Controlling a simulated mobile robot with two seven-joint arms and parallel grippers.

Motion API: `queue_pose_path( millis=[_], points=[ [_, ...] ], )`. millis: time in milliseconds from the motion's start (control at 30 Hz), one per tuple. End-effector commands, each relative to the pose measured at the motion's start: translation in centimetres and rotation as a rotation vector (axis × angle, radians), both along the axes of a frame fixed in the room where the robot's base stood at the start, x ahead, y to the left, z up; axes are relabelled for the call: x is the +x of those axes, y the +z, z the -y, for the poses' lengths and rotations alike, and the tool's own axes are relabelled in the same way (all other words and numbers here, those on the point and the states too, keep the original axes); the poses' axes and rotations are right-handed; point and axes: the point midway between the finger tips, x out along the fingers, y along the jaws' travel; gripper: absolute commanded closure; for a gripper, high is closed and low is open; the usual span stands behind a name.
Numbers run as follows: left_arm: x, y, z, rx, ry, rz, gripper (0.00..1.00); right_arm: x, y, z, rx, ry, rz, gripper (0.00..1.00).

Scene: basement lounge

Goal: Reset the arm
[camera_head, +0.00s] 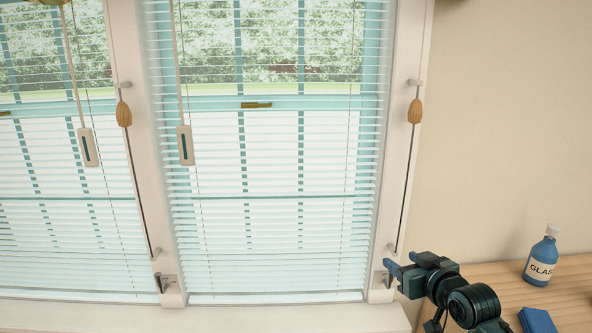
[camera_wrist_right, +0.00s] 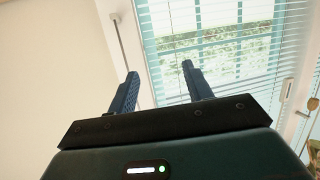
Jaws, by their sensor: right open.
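My right gripper (camera_head: 391,270) is at the lower right in the head view, in front of the right window frame's lower corner. In the right wrist view its two fingers (camera_wrist_right: 159,85) stand apart with nothing between them, and the window blind shows beyond. My left gripper is in neither view.
A window with white slatted blinds (camera_head: 275,170) fills the left and middle. Cords with wooden knobs (camera_head: 415,111) hang along the frame. At the lower right, a wooden surface (camera_head: 575,285) holds a blue bottle labelled "GLAS" (camera_head: 541,257) and a blue block-like item (camera_head: 537,321). The wall above is bare.

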Motion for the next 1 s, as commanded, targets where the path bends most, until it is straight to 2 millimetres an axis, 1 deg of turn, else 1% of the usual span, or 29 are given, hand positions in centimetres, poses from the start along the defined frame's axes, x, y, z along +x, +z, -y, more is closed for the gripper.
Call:
queue_pose_path(
  millis=[33,67,100,167,200,267,300,367,400,500,533,600,700,800,1000],
  points=[
    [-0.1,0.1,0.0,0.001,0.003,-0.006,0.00,-2.4,-3.7,-1.1,-0.003,0.008,-0.043,0.50],
    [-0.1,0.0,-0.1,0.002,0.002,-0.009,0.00,-3.7,-5.5,-1.7,-0.007,0.011,-0.061,0.50],
    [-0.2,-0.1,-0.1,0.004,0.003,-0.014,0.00,-5.5,-7.7,-2.5,-0.011,0.015,-0.083,0.50],
    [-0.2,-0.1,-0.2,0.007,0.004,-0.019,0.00,-8.6,-10.8,-3.6,-0.014,0.021,-0.118,0.50],
    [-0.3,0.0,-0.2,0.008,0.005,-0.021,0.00,-10.7,-12.6,-4.3,-0.016,0.025,-0.139,0.50],
    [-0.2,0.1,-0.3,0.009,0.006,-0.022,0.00,-14.0,-15.0,-5.3,-0.015,0.030,-0.172,0.50],
    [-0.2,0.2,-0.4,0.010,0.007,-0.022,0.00,-16.3,-16.4,-5.9,-0.015,0.032,-0.193,0.50],
    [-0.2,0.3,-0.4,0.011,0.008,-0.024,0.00,-19.7,-18.1,-6.8,-0.014,0.036,-0.224,0.50],
    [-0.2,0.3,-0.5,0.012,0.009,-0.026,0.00,-21.8,-19.0,-7.3,-0.014,0.037,-0.242,0.50],
    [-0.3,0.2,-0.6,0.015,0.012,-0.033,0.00,-26.4,-20.4,-8.3,-0.012,0.039,-0.280,0.50],
    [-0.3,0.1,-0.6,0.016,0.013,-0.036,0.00,-27.5,-20.6,-8.5,-0.011,0.039,-0.291,0.50],
    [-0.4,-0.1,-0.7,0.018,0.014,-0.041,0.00,-29.6,-21.0,-9.0,-0.009,0.039,-0.308,0.50],
    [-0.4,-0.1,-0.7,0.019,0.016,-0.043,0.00,-31.4,-21.3,-9.3,-0.008,0.039,-0.321,0.50],
    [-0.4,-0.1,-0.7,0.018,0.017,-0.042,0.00,-32.0,-21.4,-9.4,-0.008,0.039,-0.325,0.50],
    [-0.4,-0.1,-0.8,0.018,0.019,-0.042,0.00,-32.0,-21.4,-9.4,-0.008,0.039,-0.326,0.50]
  ],
)
